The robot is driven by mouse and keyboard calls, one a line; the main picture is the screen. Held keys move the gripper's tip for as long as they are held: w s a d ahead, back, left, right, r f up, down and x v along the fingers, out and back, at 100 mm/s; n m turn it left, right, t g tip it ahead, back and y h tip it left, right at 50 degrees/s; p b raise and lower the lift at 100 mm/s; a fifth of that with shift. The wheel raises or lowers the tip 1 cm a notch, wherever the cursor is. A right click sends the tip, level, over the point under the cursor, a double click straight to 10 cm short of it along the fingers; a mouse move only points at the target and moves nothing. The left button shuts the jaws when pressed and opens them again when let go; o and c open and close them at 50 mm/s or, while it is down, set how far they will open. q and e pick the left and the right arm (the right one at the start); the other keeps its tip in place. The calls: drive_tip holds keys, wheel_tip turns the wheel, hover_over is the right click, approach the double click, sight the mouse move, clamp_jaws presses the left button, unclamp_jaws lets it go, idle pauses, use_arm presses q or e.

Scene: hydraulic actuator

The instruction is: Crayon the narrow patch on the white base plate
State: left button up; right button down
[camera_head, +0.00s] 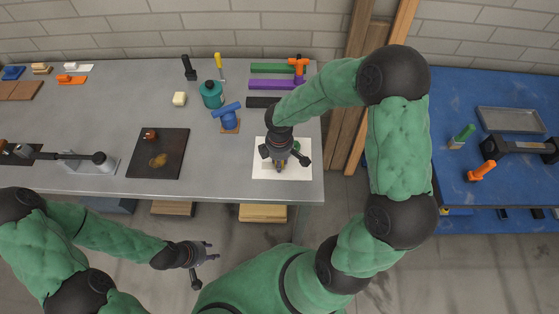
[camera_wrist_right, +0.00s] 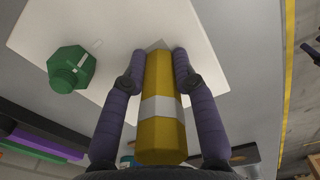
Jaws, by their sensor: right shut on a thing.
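The white base plate (camera_head: 301,171) lies flat near the right end of the grey table; it also fills the top of the right wrist view (camera_wrist_right: 110,25). My right gripper (camera_head: 281,163) is over the plate. In the right wrist view the right gripper (camera_wrist_right: 160,65) is shut on a yellow crayon (camera_wrist_right: 162,130) with a pale band. The crayon's grey tip points at the plate; I cannot tell whether it touches. My left gripper (camera_head: 207,252) is empty and looks open, off the table's front edge.
A green eight-sided knobbed piece (camera_wrist_right: 70,69) stands on the plate beside the crayon. A blue clamp-like tool (camera_head: 228,117), a teal bottle (camera_head: 211,94) and a dark board (camera_head: 158,160) are to the left. A blue table (camera_head: 480,120) stands at right.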

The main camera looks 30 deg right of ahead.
sight(267, 166)
drive_tip(key=shift+a+f, duration=0.1)
drive_tip(key=shift+a, duration=0.1)
drive_tip(key=shift+w+a, duration=0.2)
drive_tip(key=shift+a, duration=0.2)
drive_tip(key=shift+s+d+r, duration=0.1)
drive_tip(key=shift+s+d, duration=0.2)
drive_tip(key=shift+d, duration=0.25)
drive_tip(key=shift+s+d+r, duration=0.1)
drive_tip(key=shift+s+d, duration=0.15)
drive_tip(key=shift+d, duration=0.25)
drive_tip(key=shift+w+a+f, duration=0.1)
drive_tip(key=shift+w+a, duration=0.2)
drive_tip(key=shift+a, duration=0.2)
drive_tip(key=shift+w+a+f, duration=0.1)
drive_tip(key=shift+w+a, duration=0.2)
drive_tip(key=shift+a, duration=0.2)
drive_tip(key=shift+s+d+r, duration=0.1)
drive_tip(key=shift+s+d, duration=0.2)
drive_tip(key=shift+d, duration=0.25)
drive_tip(key=shift+w+a, duration=0.15)
idle(0.4)
drive_tip(key=shift+w+a, duration=0.5)
drive_tip(key=shift+a, duration=0.3)
drive_tip(key=shift+w+a, duration=0.5)
drive_tip(key=shift+a, duration=0.3)
drive_tip(key=shift+a, duration=0.1)
